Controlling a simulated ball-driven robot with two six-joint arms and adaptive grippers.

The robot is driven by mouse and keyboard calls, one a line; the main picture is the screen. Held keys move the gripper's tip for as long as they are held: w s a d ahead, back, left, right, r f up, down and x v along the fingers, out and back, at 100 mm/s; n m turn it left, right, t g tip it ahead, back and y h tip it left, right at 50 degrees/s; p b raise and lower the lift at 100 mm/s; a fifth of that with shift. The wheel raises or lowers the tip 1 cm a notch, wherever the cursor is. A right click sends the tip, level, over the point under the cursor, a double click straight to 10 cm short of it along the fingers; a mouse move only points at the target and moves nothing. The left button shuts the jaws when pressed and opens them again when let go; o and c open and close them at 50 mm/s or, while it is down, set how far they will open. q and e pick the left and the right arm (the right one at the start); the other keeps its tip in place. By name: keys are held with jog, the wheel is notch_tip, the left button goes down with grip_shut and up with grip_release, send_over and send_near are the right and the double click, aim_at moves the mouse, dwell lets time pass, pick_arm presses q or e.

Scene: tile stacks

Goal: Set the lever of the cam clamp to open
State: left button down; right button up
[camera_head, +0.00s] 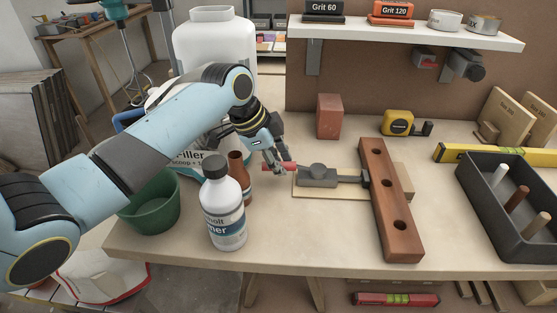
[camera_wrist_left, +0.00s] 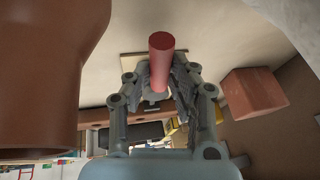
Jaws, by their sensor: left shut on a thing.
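The cam clamp (camera_head: 317,176) is grey and sits on a thin wooden board (camera_head: 324,192) on the workbench. Its arm reaches right to a brown wooden bar with holes (camera_head: 391,202). Its red lever handle (camera_head: 284,166) points left in the head view. My left gripper (camera_head: 279,164) is at the handle's end, with its fingers shut on it. In the left wrist view the red handle (camera_wrist_left: 161,62) stands between the two fingers (camera_wrist_left: 160,90). The clamp body is mostly hidden behind the handle there. My right gripper is not in view.
A white bottle (camera_head: 224,213) and a brown bottle (camera_head: 238,172) stand close to my left gripper. A green bowl (camera_head: 152,207) is at the left. A reddish block (camera_head: 329,116) and tape measure (camera_head: 398,123) stand behind the clamp. A dark tray (camera_head: 509,222) is at the right.

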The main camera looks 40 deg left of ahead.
pick_arm(q)
jog(key=n+p, duration=0.1)
jog(key=s+d+p, duration=0.1)
jog(key=p, duration=0.1)
jog(key=n+y+p, duration=0.1)
jog(key=shift+s+d+r+n+p, duration=0.2)
jog(key=shift+d+r+n+p, duration=0.1)
jog(key=shift+p, duration=0.1)
jog(key=shift+s+d+f+n+p, duration=0.1)
jog(key=shift+s+f+n+p, duration=0.05)
jog(key=shift+f+n+p, duration=0.15)
jog(key=c, duration=1.2)
grip_release()
jog(key=shift+o, duration=0.2)
jog(key=shift+r, duration=0.1)
jog(key=v, duration=1.2)
jog(key=shift+s, duration=0.25)
